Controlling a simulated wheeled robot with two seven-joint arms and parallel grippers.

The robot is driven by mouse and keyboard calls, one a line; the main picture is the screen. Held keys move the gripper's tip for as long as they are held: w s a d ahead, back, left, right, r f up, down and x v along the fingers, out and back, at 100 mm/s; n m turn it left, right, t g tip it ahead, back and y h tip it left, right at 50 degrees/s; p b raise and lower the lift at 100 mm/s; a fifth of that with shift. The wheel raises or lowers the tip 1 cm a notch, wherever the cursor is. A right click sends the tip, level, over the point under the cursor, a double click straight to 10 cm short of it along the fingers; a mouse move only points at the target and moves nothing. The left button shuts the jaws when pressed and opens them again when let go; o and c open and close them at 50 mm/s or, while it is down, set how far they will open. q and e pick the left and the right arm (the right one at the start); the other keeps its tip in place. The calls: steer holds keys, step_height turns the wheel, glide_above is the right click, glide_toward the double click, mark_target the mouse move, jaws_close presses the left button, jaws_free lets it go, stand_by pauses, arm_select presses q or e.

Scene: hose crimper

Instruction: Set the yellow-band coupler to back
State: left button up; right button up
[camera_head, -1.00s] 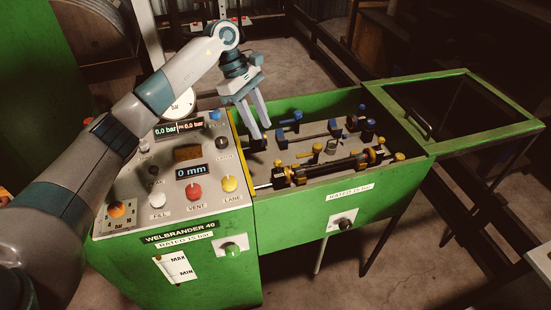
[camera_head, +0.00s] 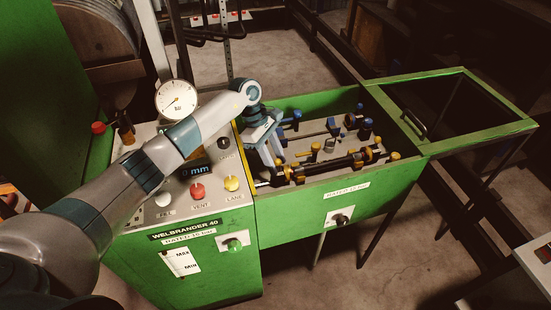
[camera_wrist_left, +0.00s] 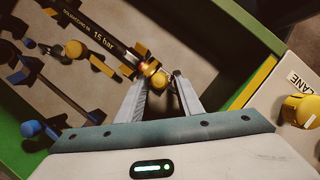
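The black hose assembly (camera_head: 330,165) lies along the front of the green trough, with yellow parts near both ends. In the left wrist view it carries a "15 bar" label, and a yellow-banded coupler (camera_wrist_left: 146,68) with a yellow knob (camera_wrist_left: 159,80) sits at its near end. My left gripper (camera_head: 276,172) reaches down into the trough's left end, beside that coupler. In the left wrist view its two fingers (camera_wrist_left: 163,82) are apart, with the knob near the gap between their tips. Whether they touch it I cannot tell. My right gripper is not in view.
Blue-knobbed fittings (camera_head: 366,125) stand behind the hose. The control panel with red (camera_head: 197,191) and yellow (camera_head: 232,183) buttons adjoins the trough's left end. A pressure gauge (camera_head: 176,99) rises behind it. The framed lid (camera_head: 500,100) stands open to the right.

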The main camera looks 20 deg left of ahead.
arm_select(q)
jaws_close()
steer(key=shift+s+a+f+b, duration=0.1)
steer(key=shift+s+a+b, duration=0.1)
steer(key=shift+a+b, duration=0.15)
steer(key=shift+s+a+b, duration=0.4)
steer(key=shift+s+a, duration=0.25)
steer(key=shift+a, duration=0.35)
jaws_free()
steer(key=shift+s+a, duration=0.1)
steer(key=shift+s, duration=0.1)
